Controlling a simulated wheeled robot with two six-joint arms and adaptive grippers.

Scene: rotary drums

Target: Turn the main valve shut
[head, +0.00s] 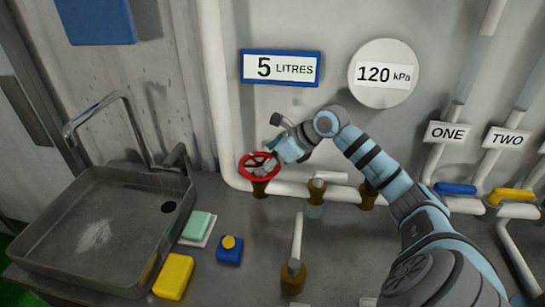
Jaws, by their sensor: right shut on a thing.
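The main valve looks to be the red handwheel (246,176) on a brass fitting at the lower bend of the thick white pipe (213,80). My right gripper (268,163) is at the red wheel, shut on its rim, with the arm reaching in from the lower right. The fingers cover part of the wheel's upper right side. How far the wheel is turned cannot be told. My left gripper is out of view.
A metal sink (90,225) with a tap stands left. A yellow sponge (174,277), a green block (198,224) and a blue box with yellow button (229,250) lie beside it. Blue (455,188) and yellow (511,196) valve levers sit right. Signs hang above.

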